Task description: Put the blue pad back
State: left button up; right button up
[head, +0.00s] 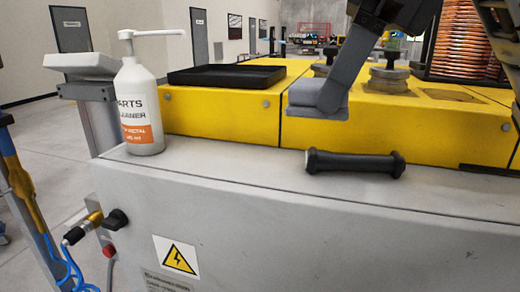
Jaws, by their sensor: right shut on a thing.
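A grey-blue tool, which I take to be the blue pad (320,97), hangs at the upper middle of the head view. It has a flat block at its lower end and a slanted bar going up to my right gripper (381,18). That dark gripper is shut on its upper end, close to the top edge of the view. The block shows in front of the yellow housing, above the grey ledge; whether it touches anything is hard to tell. My left gripper is not in view.
A white pump bottle (138,110) stands on the grey ledge (235,172) at left. A black roller-like handle (355,164) lies on the ledge at right. A black tray (226,76) sits on the yellow housing (220,115). Metal knobs (388,78) stand behind the pad.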

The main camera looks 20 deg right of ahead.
jog(key=w+f, duration=0.2)
jog(key=w, duration=0.1)
jog(key=w+a+f, duration=0.1)
jog(key=w+f, duration=0.2)
jog(key=w, duration=0.1)
jog(key=w+f+p, duration=0.1)
jog(key=w+f, duration=0.2)
jog(key=w, duration=0.1)
jog(key=shift+w+a+f, duration=0.15)
jog(key=shift+w+a, duration=0.05)
jog(key=shift+a, duration=0.1)
jog(key=shift+w+f, duration=0.3)
jog(key=shift+f, duration=0.1)
jog(key=f, duration=0.3)
jog(key=shift+w+f, duration=0.2)
jog(key=shift+f, duration=0.05)
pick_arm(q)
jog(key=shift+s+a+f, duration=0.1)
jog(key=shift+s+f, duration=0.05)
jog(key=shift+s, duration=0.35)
pick_arm(e)
jog(key=shift+a, duration=0.1)
jog(key=shift+f, duration=0.1)
jog(key=o, duration=0.9)
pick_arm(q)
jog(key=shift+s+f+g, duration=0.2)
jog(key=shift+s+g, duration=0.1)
pick_arm(e)
jog(key=shift+o, duration=0.2)
